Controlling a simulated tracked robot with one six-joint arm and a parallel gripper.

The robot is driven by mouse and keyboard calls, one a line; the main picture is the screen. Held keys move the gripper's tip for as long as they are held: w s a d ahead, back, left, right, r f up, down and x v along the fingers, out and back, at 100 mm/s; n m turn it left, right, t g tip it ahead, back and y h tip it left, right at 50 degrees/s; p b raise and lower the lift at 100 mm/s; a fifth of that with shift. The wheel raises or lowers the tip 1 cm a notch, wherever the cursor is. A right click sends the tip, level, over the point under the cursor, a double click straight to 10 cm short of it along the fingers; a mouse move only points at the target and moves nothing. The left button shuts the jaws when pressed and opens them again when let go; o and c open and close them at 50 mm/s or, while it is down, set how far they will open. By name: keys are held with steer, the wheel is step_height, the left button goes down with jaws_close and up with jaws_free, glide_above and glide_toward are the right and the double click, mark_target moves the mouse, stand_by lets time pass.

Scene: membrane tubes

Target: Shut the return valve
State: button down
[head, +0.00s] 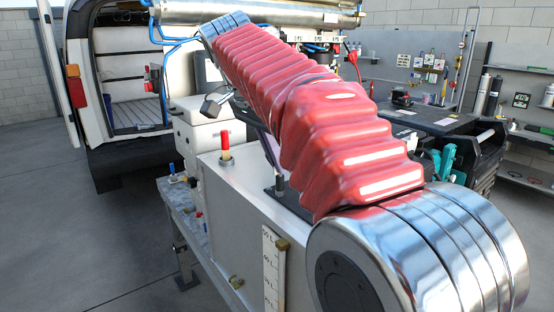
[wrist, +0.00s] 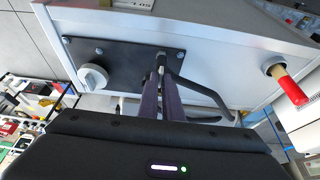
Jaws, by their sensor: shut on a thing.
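In the wrist view, my gripper (wrist: 168,84) has its two purple fingers shut on a black lever (wrist: 204,93), close to its pivot end. The lever bends away to the right from a black plate (wrist: 125,60) bolted to a pale metal tank (wrist: 222,30). A white round knob (wrist: 93,76) sits on the plate's left part. No label shows which fitting is the return valve. The fingertips partly hide the lever's pivot. In the head view, a purple finger of my gripper (head: 269,150) shows beside my red-sleeved arm, which hides most of the plate.
A red-handled fitting (wrist: 287,84) stands on the tank at right; it also shows in the head view (head: 225,146). A gauge strip (head: 273,270) is on the tank's front. An open van (head: 120,80) stands behind. Floor at left is clear.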

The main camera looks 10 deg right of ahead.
steer(key=c, duration=1.9)
jaws_free()
steer(key=shift+c, duration=0.2)
steer(key=shift+a+r, duration=0.1)
steer(key=v, duration=0.7)
steer(key=shift+s, duration=0.1)
